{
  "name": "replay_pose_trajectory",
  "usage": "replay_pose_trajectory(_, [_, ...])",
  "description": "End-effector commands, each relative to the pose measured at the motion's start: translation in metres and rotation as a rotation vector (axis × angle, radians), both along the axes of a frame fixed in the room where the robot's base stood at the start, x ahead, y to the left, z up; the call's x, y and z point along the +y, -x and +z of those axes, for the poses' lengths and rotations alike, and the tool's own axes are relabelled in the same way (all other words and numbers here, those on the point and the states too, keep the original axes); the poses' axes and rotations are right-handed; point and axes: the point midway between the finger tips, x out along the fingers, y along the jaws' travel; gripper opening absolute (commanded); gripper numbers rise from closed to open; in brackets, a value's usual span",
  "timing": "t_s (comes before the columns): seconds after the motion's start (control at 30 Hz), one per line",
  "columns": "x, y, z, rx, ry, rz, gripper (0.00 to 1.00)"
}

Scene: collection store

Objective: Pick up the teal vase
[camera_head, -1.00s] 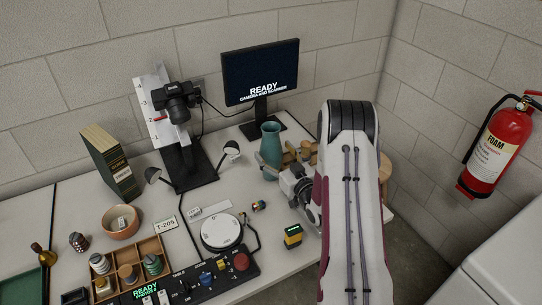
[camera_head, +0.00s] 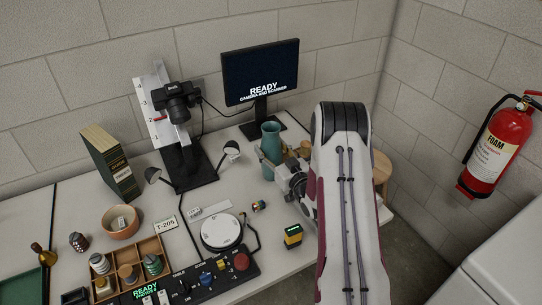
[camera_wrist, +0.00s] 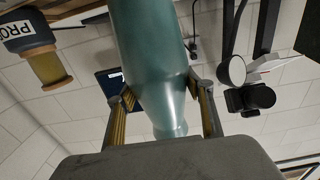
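The teal vase (camera_head: 271,137) stands upright on the table, in front of the monitor. In the wrist view the vase (camera_wrist: 152,35) runs down from the top edge, between the two fingers of my gripper (camera_wrist: 163,90). The fingers are apart, one on each side and close to the vase wall. Contact is not clear. The vase's right side is partly hidden by my gripper in the head view.
The monitor (camera_head: 260,72) stands behind the vase. A camera stand (camera_head: 187,165) and small lamp (camera_head: 229,151) are to its left. A white turntable (camera_head: 221,231) and yellow-black device (camera_head: 293,236) are in front.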

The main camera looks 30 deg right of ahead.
Motion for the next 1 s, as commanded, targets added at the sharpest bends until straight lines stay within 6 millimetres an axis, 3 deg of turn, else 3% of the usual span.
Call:
replay_pose_trajectory(0.57, [0.000, 0.000, 0.007, -0.003, 0.001, 0.000, 0.21])
replay_pose_trajectory(1.0, [0.000, 0.000, 0.049, -0.003, 0.002, 0.000, 0.21])
